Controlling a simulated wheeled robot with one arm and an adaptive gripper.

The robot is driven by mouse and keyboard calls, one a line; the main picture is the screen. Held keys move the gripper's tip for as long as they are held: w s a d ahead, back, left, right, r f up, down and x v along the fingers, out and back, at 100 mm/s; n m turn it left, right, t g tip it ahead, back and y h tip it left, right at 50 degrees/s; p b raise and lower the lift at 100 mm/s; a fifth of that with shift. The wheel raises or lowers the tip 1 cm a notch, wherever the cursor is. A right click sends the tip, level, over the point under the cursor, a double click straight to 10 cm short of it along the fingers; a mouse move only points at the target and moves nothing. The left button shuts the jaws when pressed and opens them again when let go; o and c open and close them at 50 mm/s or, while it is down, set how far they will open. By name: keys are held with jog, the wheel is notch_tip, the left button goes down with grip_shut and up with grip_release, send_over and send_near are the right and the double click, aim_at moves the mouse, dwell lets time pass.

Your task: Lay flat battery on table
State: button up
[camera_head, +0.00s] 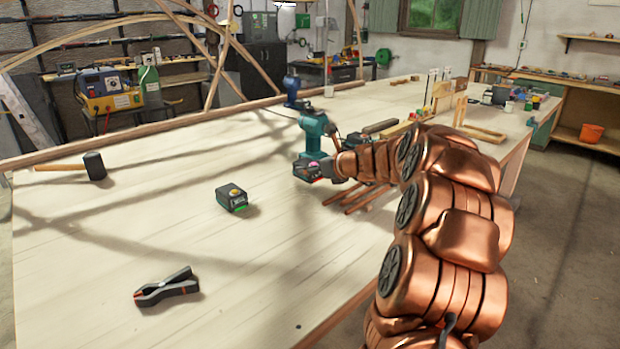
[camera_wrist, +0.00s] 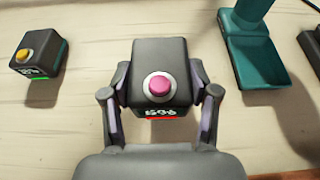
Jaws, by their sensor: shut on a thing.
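My gripper (camera_wrist: 160,100) is shut on a dark box-shaped battery (camera_wrist: 160,65) with a pink button on top and a red strip on its front edge. The fingers hold it at its left and right sides, and it looks upright. In the head view the held battery (camera_head: 307,170) is at the end of my arm, in front of a teal tool. I cannot tell whether it touches the pale wooden table (camera_head: 170,240). A second battery (camera_head: 232,197), with a yellow button and a green strip, stands apart on the table. It also shows in the wrist view (camera_wrist: 38,55).
The teal tool (camera_head: 314,130) stands close behind the held battery. A mallet (camera_head: 94,165) and a black clamp (camera_head: 167,287) lie to the left. Wooden laths (camera_head: 347,196) lie under my arm. The table's middle and front left have bare room.

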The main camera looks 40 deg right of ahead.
jog(key=shift+w+d, duration=0.15)
jog(key=shift+w, duration=0.45)
jog(key=shift+f+b, duration=0.5)
jog(key=shift+f, duration=1.3)
jog(key=shift+f, duration=0.1)
jog(key=o, duration=1.5)
jog(key=shift+c, duration=0.2)
jog(key=shift+s, duration=0.1)
jog(key=p+v, duration=0.1)
jog(key=v, duration=1.1)
